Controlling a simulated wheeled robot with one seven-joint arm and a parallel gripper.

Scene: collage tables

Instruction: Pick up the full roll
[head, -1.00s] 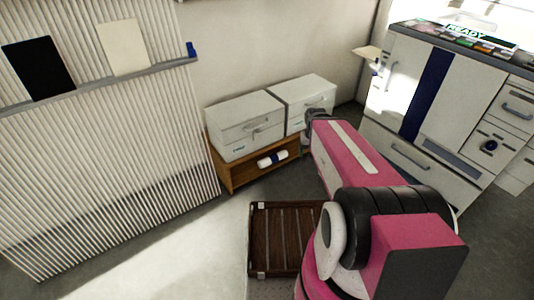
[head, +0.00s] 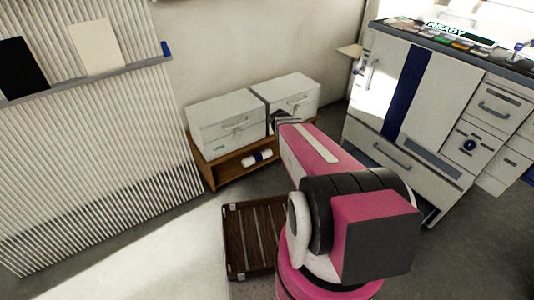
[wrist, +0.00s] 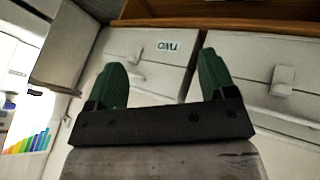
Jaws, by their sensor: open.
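A white roll with a dark blue band (head: 258,157) lies on its side in the open front of the low wooden shelf (head: 213,176), under two white boxes. I cannot tell from here how full it is. My gripper (wrist: 165,82) shows in the wrist view with two green fingers spread apart and nothing between them. It faces the fronts of the white boxes, whose label appears upside down there. The roll does not show in the wrist view.
The left white box (head: 226,124) and right white box (head: 291,95) stand on the shelf. A brown slatted pallet (head: 254,238) lies on the floor in front. A large white machine (head: 430,90) stands at right, a ribbed panel (head: 90,150) at left. Floor between panel and pallet is clear.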

